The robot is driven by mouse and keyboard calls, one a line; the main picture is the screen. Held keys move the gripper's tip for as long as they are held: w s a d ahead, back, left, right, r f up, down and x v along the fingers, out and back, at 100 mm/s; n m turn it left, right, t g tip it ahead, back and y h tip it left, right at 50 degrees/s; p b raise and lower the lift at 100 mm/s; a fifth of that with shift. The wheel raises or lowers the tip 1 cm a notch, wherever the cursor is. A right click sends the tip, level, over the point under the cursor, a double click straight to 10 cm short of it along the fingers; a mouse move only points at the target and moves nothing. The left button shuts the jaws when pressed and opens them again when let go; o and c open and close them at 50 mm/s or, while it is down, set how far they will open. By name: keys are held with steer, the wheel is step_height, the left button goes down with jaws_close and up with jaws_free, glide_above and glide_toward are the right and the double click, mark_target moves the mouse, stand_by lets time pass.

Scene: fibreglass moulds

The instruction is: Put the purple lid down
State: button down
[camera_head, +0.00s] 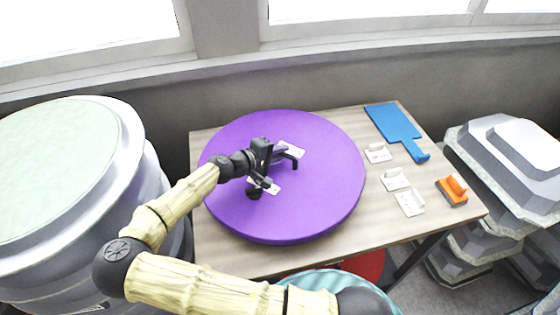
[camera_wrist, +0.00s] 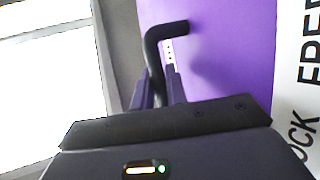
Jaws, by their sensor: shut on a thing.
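The purple lid (camera_head: 320,195) is a large thick disc over the left and middle of the wooden table (camera_head: 225,262). It also fills much of the wrist view (camera_wrist: 235,60). A dark bent handle (camera_wrist: 153,45) stands on its face, with pale plates beside it. My gripper (camera_head: 272,162) is over the lid's middle, shut on this handle. In the wrist view my gripper's fingers (camera_wrist: 158,88) sit on either side of the bar. The lid's underside is hidden, so I cannot tell whether it touches the table.
On the table's right are a blue paddle (camera_head: 393,122), several white brackets (camera_head: 409,203) and an orange block (camera_head: 452,192). A large round mould (camera_head: 60,170) stands left. Grey faceted moulds (camera_head: 510,160) are stacked right. A red round thing (camera_head: 368,265) shows below the table.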

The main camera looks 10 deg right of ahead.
mark_target(280, 163)
steer(key=shift+f+p, duration=0.8)
steer(key=shift+f, duration=1.25)
steer(key=c, duration=1.4)
jaws_free()
steer(key=shift+s+a, duration=0.1)
steer(key=b+v, duration=0.4)
steer(key=v, duration=0.7)
steer(key=shift+a, duration=0.2)
steer(key=shift+s+a+r, duration=0.15)
